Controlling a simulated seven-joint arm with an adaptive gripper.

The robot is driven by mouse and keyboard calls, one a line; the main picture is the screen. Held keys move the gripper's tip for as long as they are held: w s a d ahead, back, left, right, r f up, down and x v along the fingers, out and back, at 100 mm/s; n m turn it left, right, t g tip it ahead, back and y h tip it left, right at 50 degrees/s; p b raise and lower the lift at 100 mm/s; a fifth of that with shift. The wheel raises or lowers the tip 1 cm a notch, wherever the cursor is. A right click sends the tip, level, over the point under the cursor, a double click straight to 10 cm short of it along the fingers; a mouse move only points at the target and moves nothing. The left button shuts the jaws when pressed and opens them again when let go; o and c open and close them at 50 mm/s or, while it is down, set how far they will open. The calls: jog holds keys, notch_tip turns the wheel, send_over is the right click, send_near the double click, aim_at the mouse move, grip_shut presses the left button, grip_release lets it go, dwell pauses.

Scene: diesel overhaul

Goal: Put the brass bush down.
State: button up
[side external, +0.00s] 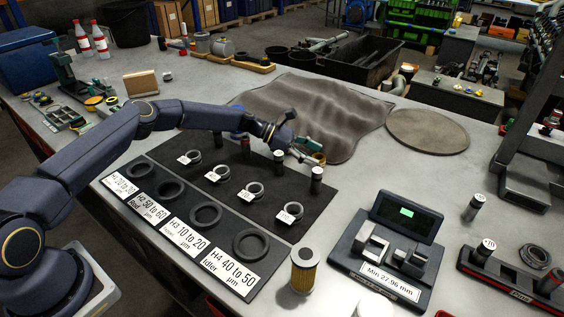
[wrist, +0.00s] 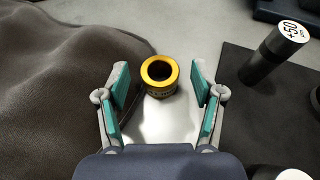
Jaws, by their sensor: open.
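The brass bush (wrist: 159,88) stands upright on the bare grey tabletop, its gold rim and dark bore facing the wrist camera, with marks on its side that are too small to read. My gripper (wrist: 160,80) is open, with one green-padded finger on each side of the bush and a visible gap to both. In the side view my gripper (side external: 307,150) is low at the far edge of the black mat, and the bush (side external: 319,158) shows partly behind the fingers.
A crumpled brown cloth (side external: 300,105) lies just beside the bush. The black mat (side external: 225,205) carries rings, label cards and black cylinders; one cylinder marked +50 (wrist: 275,52) stands near my right finger. A measuring device (side external: 388,250) stands at front right.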

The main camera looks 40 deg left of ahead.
jog(key=shift+r, duration=0.1)
jog(key=v, duration=0.4)
jog(key=shift+a, duration=0.2)
notch_tip(320, 180, up, 7)
jog(key=s+d+r+m+g+y, duration=0.2)
jog(key=s+r+m+y, duration=0.3)
jog(key=s, duration=0.3)
jog(key=s+d+r+m+g+y, duration=0.1)
jog(key=s+d+r+m+y, duration=0.1)
jog(key=s+r+m, duration=0.35)
jog(key=s+a+r+m+t+y, duration=0.1)
jog(key=s+a+m+y, duration=0.1)
jog(key=s, duration=0.7)
jog(key=s+a+r+m+t+y, duration=0.1)
jog(key=s+a+m, duration=0.4)
jog(key=s, duration=0.5)
jog(key=s+a+r+m+t+y, duration=0.1)
jog(key=s+a+r+m+y, duration=0.1)
jog(key=s, duration=0.8)
jog(key=a+r+m, duration=0.1)
jog(key=a+m, duration=0.1)
jog(key=m, duration=0.1)
jog(key=shift+a+r+y, duration=0.2)
jog(key=shift+r+y, duration=0.05)
jog(key=shift+y, duration=0.05)
jog(key=shift+o, duration=0.5)
